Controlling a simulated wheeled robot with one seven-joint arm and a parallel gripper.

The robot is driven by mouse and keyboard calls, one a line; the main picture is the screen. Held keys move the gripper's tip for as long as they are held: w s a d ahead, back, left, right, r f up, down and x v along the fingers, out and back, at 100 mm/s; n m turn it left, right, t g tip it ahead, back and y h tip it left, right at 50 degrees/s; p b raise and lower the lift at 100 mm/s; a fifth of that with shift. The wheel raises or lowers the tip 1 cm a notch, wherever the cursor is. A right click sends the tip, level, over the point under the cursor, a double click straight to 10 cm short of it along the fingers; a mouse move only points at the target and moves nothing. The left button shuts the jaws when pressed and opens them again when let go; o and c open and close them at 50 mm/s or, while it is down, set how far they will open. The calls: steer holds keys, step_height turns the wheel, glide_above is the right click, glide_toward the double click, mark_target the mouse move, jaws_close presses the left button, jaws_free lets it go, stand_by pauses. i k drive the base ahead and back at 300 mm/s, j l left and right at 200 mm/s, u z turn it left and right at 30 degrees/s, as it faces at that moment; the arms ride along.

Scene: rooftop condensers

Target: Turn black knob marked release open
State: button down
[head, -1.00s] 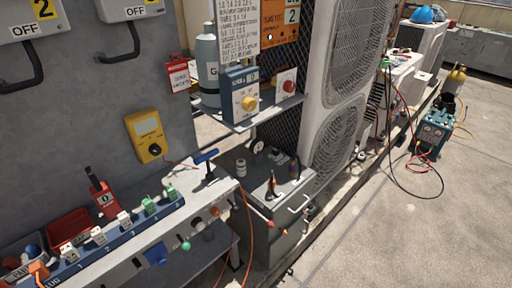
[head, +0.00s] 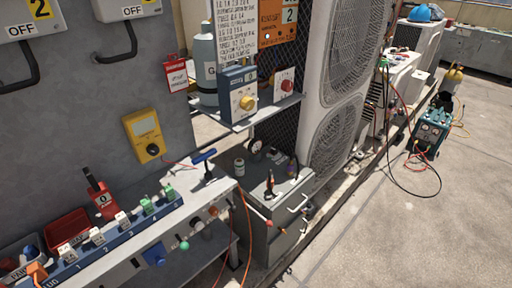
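I cannot make out any knob with a readable "release" mark. A black round dial (head: 152,149) sits on the yellow meter (head: 143,126) on the grey wall, but I cannot read its label. A blue box with a yellow knob (head: 247,103) and a grey box with a red knob (head: 287,86) stand on the shelf. My gripper is not in view.
The bench holds a blue socket strip (head: 120,238), a red tray (head: 68,229) and a blue-handled tool (head: 205,156). The concrete floor (head: 400,240) at right is mostly clear.

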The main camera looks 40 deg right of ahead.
mark_target(274, 151)
steer(key=l+z, duration=0.1)
steer(key=l, duration=0.35)
steer(key=i+l, duration=0.15)
steer(key=l, duration=0.35)
steer(key=l+z, duration=0.15)
steer(key=l, duration=0.3)
steer(key=i+l, duration=0.15)
steer(key=l, duration=0.3)
steer(key=i+l+z, duration=0.15)
steer(key=l, duration=0.3)
steer(key=i+l, duration=0.1)
steer(key=l, duration=0.35)
steer(key=k+z, duration=0.05)
